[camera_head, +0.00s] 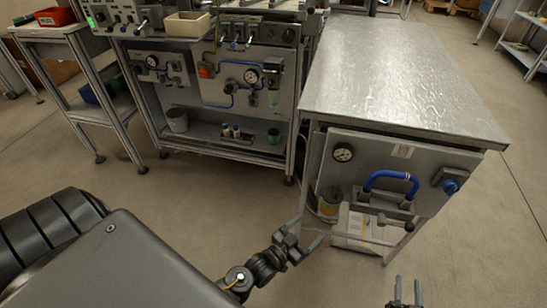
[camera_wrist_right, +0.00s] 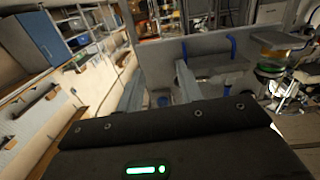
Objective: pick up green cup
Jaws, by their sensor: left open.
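A small dark green cup (camera_head: 274,136) stands on the low shelf of the middle workbench, at the shelf's right end. My left gripper (camera_head: 308,233) is open and empty in front of the right-hand table, well short of the cup and lower in the head view. My right gripper (camera_head: 407,292) shows only its fingertips at the bottom edge of the head view. Its fingers stand apart with nothing between them, and they also show in the right wrist view (camera_wrist_right: 160,88). I cannot make out the green cup in the right wrist view.
Small bottles (camera_head: 231,131) and a grey bucket (camera_head: 177,120) share the cup's shelf (camera_head: 206,132). The right-hand table (camera_head: 385,75) has a bare top and a front panel with a blue handle (camera_head: 391,181). A side stand (camera_head: 70,75) is at left. The floor between is clear.

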